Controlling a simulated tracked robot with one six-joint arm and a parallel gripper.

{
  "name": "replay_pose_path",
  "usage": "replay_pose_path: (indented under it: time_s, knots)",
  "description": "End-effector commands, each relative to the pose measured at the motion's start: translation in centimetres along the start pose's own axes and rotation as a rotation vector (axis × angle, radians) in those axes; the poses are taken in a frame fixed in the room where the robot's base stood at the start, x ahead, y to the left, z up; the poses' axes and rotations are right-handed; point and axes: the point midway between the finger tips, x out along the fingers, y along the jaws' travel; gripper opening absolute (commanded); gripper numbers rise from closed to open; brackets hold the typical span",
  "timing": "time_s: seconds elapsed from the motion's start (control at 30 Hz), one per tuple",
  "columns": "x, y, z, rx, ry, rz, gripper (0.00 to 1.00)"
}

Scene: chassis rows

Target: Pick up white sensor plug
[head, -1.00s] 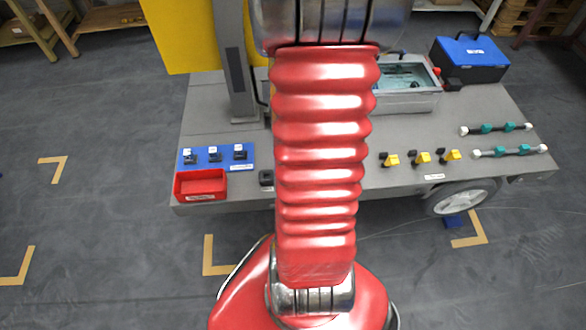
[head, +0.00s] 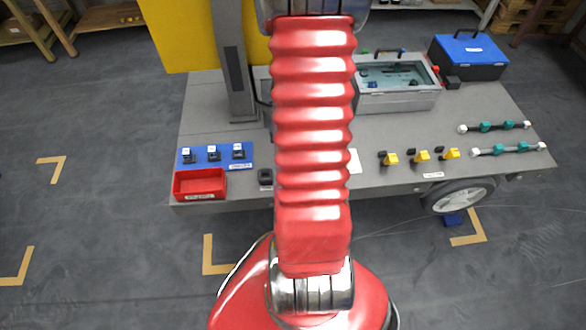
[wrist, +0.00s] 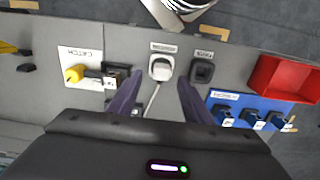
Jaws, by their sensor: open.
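The white sensor plug (wrist: 161,67) sits on the grey deck in the wrist view, with a pale cable running from it toward my gripper. My gripper (wrist: 157,94) is open and empty. Its two dark fingers point toward the plug, one on each side of the cable, with the plug just beyond the tips. A black socket (wrist: 201,70) stands right of the plug. In the head view the plug and my gripper are hidden behind my red arm; the black socket (head: 265,177) shows left of the arm.
A white card with a yellow knob and black latch (wrist: 92,74) lies left of the plug. A red bin (wrist: 284,77) and blue strip (wrist: 238,113) with black connectors are to the right. In the head view, yellow-handled parts (head: 421,155) and a grey tub (head: 398,100) stand right of my arm.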

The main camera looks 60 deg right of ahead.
Motion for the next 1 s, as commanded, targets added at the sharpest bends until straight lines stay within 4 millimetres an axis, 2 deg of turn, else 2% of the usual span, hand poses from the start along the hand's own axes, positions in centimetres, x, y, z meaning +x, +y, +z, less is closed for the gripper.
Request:
replay_pose_path:
  time_s: [0.37, 0.8, 1.0]
  knots:
    - [0.2, 0.1, 0.0, 0.001, 0.000, 0.000, 0.45]
    - [4.4, -0.2, 0.0, 0.002, -0.002, 0.000, 0.45]
    - [5.2, -0.2, 0.0, 0.001, 0.001, 0.000, 0.45]
